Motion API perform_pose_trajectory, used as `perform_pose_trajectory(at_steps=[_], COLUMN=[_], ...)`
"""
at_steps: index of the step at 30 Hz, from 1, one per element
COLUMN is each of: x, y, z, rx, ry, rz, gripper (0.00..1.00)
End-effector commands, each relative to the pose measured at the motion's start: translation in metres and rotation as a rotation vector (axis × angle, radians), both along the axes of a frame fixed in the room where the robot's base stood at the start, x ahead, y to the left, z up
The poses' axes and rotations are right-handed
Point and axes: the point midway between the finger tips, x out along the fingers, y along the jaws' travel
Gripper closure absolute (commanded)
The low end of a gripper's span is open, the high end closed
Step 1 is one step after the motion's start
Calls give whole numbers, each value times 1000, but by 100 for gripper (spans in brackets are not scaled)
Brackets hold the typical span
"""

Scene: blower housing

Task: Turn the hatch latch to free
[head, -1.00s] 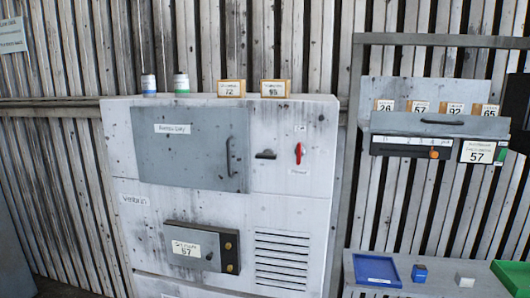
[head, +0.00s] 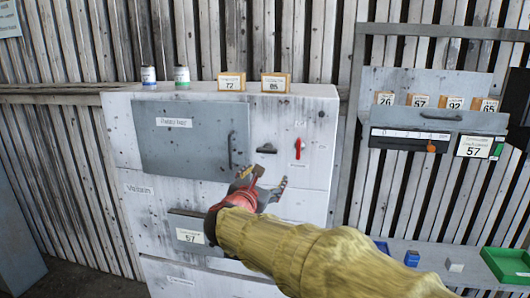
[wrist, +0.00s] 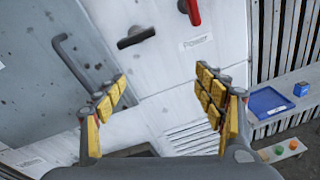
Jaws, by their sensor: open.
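The hatch latch (head: 266,149) is a small dark handle lying nearly level, just right of the grey hatch door (head: 185,140). The door looks shut and has a bar handle (head: 231,150) on its right side. The latch also shows near the top of the wrist view (wrist: 136,37), slightly tilted there. My gripper (head: 271,178) is open and empty, below the latch and apart from it. In the wrist view my gripper (wrist: 162,78) has its padded fingers wide apart, with the latch beyond and above them.
A red power switch (head: 298,148) sits close right of the latch. A blue tray (wrist: 270,101) and small blocks lie on a shelf to the right.

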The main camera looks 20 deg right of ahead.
Motion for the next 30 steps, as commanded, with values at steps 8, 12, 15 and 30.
perform_pose_trajectory(at_steps=[8,12,15,30], x=[14,22,34,77], y=[12,5,-3,-32], z=[42,43,42,42], rx=[-327,-336,-336,-332], ry=[85,92,94,91], rz=[80,79,77,78], gripper=[30,30,30,30])
